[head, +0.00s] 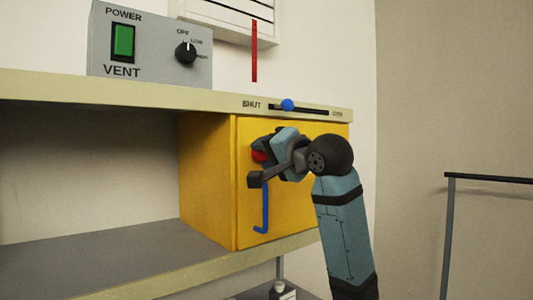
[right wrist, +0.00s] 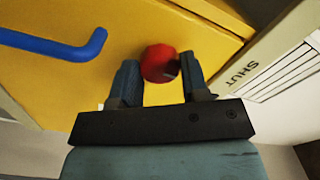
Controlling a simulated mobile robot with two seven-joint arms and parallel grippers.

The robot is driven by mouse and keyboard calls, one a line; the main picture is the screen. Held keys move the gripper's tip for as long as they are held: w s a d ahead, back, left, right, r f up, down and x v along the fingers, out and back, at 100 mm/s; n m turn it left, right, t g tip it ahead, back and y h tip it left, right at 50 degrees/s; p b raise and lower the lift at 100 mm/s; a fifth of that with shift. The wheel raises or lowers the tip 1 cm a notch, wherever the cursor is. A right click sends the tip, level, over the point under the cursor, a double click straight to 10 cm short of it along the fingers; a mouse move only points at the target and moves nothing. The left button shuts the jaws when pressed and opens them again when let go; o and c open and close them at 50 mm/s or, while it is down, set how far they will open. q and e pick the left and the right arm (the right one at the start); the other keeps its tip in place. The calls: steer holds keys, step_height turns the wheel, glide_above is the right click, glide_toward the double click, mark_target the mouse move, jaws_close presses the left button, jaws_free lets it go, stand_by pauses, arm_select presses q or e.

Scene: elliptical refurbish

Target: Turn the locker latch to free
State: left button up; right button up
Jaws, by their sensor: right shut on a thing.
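The yellow locker (head: 215,185) sits under the shelf top, its door (head: 300,215) facing me. A red latch knob (head: 259,156) is on the upper part of the door, partly hidden by my right gripper (head: 265,160). In the right wrist view the red latch knob (right wrist: 159,63) lies between the two fingers of my right gripper (right wrist: 158,80), which is shut on it. A dark mark shows on the knob's right side. A blue handle (head: 265,208) hangs on the door below the knob; it also shows in the right wrist view (right wrist: 60,45). My left gripper is out of view.
A slider with a blue knob (head: 288,105) is on the shelf edge (head: 180,98) above the door, near the SHUT end. A grey vent control box (head: 150,55) stands on top. A dark rail (head: 490,178) stands at right. The shelf space left of the locker is empty.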

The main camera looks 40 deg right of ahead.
steer(key=o, duration=0.9)
steer(key=shift+s, duration=0.15)
steer(key=shift+s+d+b, duration=0.2)
steer(key=shift+s+b, duration=0.4)
steer(key=shift+s, duration=1.65)
steer(key=shift+s+d+b, duration=0.2)
steer(key=shift+s+b, duration=0.4)
steer(key=shift+s, duration=1.65)
steer(key=shift+s+d+b, duration=0.2)
steer(key=shift+s+b, duration=0.4)
steer(key=shift+s, duration=1.65)
